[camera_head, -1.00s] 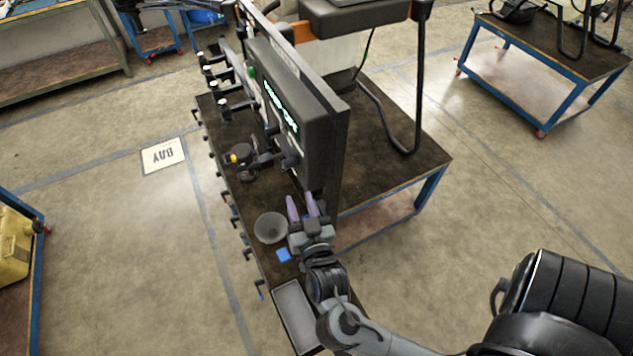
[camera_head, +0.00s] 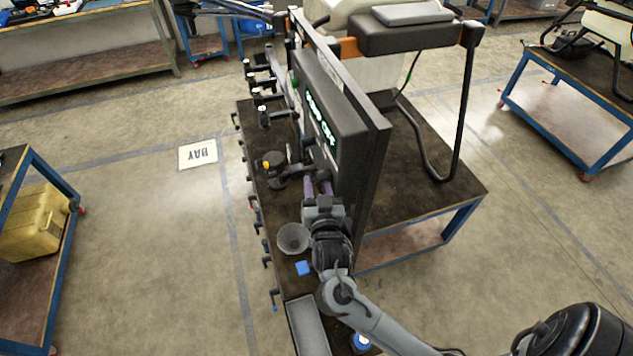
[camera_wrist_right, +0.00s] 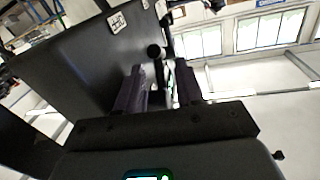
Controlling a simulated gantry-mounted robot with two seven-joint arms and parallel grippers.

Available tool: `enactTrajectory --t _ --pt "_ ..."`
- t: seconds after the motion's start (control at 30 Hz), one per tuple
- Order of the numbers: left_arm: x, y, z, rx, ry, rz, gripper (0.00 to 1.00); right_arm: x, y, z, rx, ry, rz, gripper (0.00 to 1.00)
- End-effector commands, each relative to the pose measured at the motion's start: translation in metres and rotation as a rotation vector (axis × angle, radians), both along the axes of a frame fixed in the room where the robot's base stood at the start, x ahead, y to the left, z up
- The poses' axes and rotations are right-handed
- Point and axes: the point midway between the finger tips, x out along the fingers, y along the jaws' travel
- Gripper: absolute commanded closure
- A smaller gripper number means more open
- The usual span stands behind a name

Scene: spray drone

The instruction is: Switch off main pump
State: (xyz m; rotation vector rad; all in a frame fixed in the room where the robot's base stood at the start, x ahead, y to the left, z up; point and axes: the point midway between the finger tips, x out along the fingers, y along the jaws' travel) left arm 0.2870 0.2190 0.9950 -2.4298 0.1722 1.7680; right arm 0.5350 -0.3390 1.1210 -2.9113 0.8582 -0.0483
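A dark upright control panel (camera_head: 345,125) with a lit green display (camera_head: 320,118) stands on the bench; the display's lettering is too small to read surely. Small black knobs or levers stick out of its left face, one (camera_head: 306,172) close to my right gripper. My right gripper (camera_head: 317,186) has its fingers pointing at the panel's lower part. In the right wrist view its fingers (camera_wrist_right: 160,72) are apart, and a round black knob (camera_wrist_right: 155,50) shows just beyond and between their tips. I cannot tell whether they touch it. My left gripper is not in view.
The bench top (camera_head: 425,170) also holds a grey funnel-like bowl (camera_head: 293,238), a blue block (camera_head: 303,268), a grey tray (camera_head: 308,328) and a dark fitting with a yellow part (camera_head: 268,163). A black tubular frame (camera_head: 462,100) stands behind the panel.

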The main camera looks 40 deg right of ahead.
Motion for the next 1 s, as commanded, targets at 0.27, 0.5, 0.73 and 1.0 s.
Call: enactTrajectory --t 0.27,0.5,0.73,1.0 --pt "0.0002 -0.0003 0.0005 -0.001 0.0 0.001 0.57 0.0075 -0.0054 -0.0001 0.0 0.0 -0.001 0.63" --pt "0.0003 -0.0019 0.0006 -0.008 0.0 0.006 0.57 0.0073 -0.0053 -0.0001 0.0 0.0 -0.001 0.72" --pt "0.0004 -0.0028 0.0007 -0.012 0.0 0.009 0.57 0.0072 -0.0053 -0.0002 0.0 0.0 -0.001 1.0" --pt "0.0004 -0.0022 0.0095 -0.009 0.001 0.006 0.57 0.0064 -0.0054 0.0029 0.007 0.016 -0.003 1.0"
